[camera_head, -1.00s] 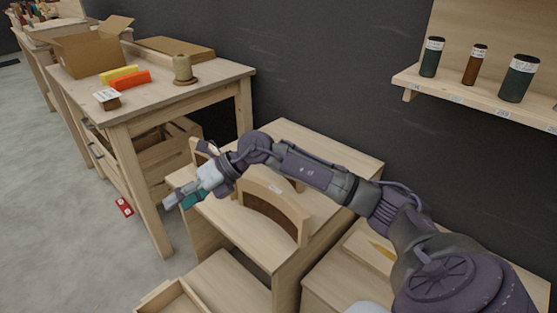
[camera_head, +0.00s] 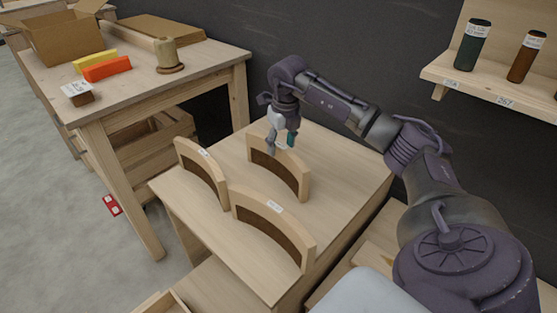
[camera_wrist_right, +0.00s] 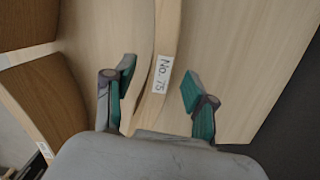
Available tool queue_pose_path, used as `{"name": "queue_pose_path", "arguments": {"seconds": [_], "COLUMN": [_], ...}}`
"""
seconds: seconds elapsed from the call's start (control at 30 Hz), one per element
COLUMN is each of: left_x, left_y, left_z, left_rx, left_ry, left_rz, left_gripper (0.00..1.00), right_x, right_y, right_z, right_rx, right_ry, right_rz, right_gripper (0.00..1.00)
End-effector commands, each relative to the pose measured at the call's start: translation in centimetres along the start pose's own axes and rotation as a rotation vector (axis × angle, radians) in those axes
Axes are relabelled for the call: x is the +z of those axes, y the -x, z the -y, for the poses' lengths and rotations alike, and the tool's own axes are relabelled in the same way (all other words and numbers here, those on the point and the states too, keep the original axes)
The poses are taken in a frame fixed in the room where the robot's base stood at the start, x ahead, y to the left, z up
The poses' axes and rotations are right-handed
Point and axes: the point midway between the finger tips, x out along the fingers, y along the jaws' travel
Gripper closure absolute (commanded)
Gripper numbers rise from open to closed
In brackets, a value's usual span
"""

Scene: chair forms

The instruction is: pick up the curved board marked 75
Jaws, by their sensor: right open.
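The curved board marked 75 (camera_head: 294,168) stands on its edge at the back of the light wooden cabinet top (camera_head: 228,225). In the right wrist view its edge (camera_wrist_right: 167,35) runs up the middle, with a label (camera_wrist_right: 160,75) reading No. 75. My right gripper (camera_head: 281,146) points down at this board. It is open, and its two teal-padded fingers (camera_wrist_right: 158,82) lie on either side of the board's edge, with a gap on each side. How far the fingertips reach down beside the board is hard to tell. My left gripper is in neither view.
Two similar curved boards stand close by, one at the left (camera_head: 203,172) and one in front (camera_head: 272,222). A workbench (camera_head: 130,95) holds a cardboard box, colored blocks and a spool. A wall shelf (camera_head: 490,90) carries dark cylinders at the right.

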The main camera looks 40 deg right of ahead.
Motion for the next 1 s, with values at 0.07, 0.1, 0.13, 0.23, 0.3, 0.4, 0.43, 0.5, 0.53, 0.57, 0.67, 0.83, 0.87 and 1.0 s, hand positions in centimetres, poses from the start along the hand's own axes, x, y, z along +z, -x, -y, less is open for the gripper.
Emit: {"name": "queue_pose_path", "arguments": {"seconds": [0.07,0.1,0.13,0.23,0.3,0.4,0.43,0.5,0.53,0.57,0.67,0.83,0.87,1.0], "left_x": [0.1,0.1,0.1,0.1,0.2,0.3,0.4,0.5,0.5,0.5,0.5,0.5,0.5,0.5], "left_y": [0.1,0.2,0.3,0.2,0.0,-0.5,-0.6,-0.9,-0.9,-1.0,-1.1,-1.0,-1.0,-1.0], "left_z": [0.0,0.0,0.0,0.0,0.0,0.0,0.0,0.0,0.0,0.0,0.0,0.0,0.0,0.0], "left_rx": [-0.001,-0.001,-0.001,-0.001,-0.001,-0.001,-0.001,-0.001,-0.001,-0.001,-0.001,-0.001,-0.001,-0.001], "left_ry": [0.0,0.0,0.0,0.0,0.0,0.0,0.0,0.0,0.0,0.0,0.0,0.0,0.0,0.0], "left_rz": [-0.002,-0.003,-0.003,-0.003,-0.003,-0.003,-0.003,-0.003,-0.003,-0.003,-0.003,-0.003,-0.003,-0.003], "left_gripper": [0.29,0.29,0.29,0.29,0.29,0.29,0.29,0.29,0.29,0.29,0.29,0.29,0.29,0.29], "right_x": [0.0,0.0,0.0,0.0,-0.1,-0.2,-0.3,-0.3,-0.3,-0.3,-0.2,-0.2,-0.2,-0.2], "right_y": [-1.0,-1.2,-1.3,-1.8,-2.4,-3.9,-4.4,-5.5,-5.8,-6.2,-6.7,-6.6,-6.6,-6.6], "right_z": [0.0,0.0,0.0,0.0,0.0,0.0,0.0,0.0,0.0,0.1,0.1,0.1,0.1,0.1], "right_rx": [0.0,0.0,0.0,0.0,0.0,0.002,0.002,0.002,0.002,0.001,0.001,0.001,0.001,0.001], "right_ry": [0.0,0.0,0.0,0.001,0.001,0.001,0.001,0.001,0.0,-0.001,0.0,0.0,0.0,0.0], "right_rz": [0.001,0.001,0.001,0.001,0.0,-0.001,-0.002,0.0,0.0,0.0,0.001,0.002,0.002,0.002], "right_gripper": [0.44,0.44,0.44,0.44,0.44,0.44,0.44,0.44,0.44,0.44,0.44,0.44,0.49,0.73]}}
